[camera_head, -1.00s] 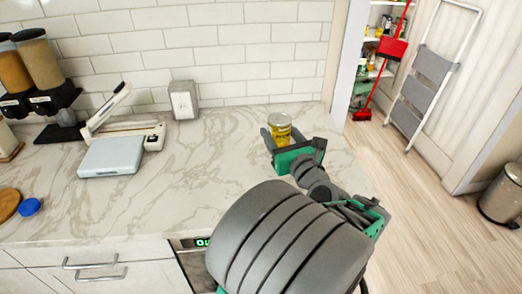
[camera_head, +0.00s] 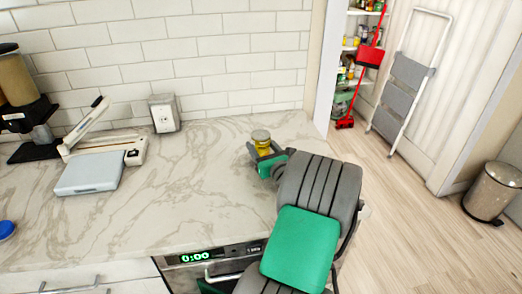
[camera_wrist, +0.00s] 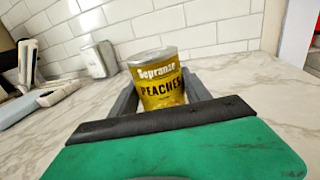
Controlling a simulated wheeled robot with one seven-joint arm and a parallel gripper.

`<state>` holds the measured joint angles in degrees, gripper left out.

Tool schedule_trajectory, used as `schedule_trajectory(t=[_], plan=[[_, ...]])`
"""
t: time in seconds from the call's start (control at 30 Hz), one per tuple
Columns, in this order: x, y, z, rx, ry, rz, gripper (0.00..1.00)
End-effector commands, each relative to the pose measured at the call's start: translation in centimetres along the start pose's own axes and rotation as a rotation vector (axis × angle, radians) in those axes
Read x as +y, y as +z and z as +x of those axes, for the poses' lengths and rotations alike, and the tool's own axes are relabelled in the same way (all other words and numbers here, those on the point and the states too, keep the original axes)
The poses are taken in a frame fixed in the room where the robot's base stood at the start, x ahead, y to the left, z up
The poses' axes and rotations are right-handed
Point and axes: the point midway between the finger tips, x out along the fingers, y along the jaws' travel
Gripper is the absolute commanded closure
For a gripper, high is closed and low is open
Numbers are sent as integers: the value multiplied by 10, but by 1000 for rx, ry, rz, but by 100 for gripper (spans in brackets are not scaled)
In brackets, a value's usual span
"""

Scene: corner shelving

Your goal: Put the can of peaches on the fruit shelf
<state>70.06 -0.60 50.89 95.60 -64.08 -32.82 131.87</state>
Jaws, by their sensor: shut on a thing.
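The can of peaches (camera_head: 262,141) has a yellow label and a silver lid; the wrist view (camera_wrist: 156,84) shows "PEACHES" on it. It is upright over the right end of the marble counter. My gripper (camera_head: 262,150) is shut on the can, with one dark finger on each side of it. I cannot tell whether the can touches the counter. Shelves with several cans and jars (camera_head: 358,45) show through the doorway at the back right; I cannot tell which one is the fruit shelf.
The wooden floor (camera_head: 410,220) between is clear. A slicer-like device (camera_head: 95,165) and dispensers (camera_head: 18,80) stand on the counter's left.

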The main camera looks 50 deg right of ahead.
Motion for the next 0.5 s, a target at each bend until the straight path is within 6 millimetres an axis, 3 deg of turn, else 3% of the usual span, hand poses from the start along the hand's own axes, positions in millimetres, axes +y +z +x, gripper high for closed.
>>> schedule_trajectory(t=[0.07, 0.4, 0.43, 0.5], plan=[[0, -11, 0, -2, 0, 1, 100], [0, -15, 0, -3, 0, -1, 100], [0, -15, 0, -1, 0, 0, 43], [0, -15, 0, -1, 0, 0, 37]])
